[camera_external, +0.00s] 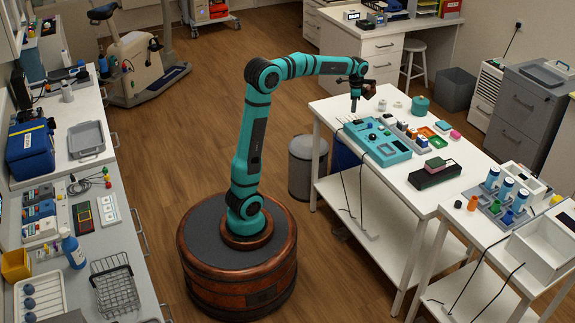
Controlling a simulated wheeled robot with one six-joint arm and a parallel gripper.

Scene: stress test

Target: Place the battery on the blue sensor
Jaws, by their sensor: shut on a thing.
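My gripper (354,104) is above the far left end of the white table (330,112), near the teal case. It points down and is shut on a small dark thing, too small here to make out; it may be the battery. A teal case (385,148) lies on the table just right of and below the gripper. A small blue piece (372,137) sits on the case; it may be the blue sensor, but I cannot tell for sure. No other battery can be made out clearly.
A black box (434,174) lies nearer. Cables hang off the table's left edge.

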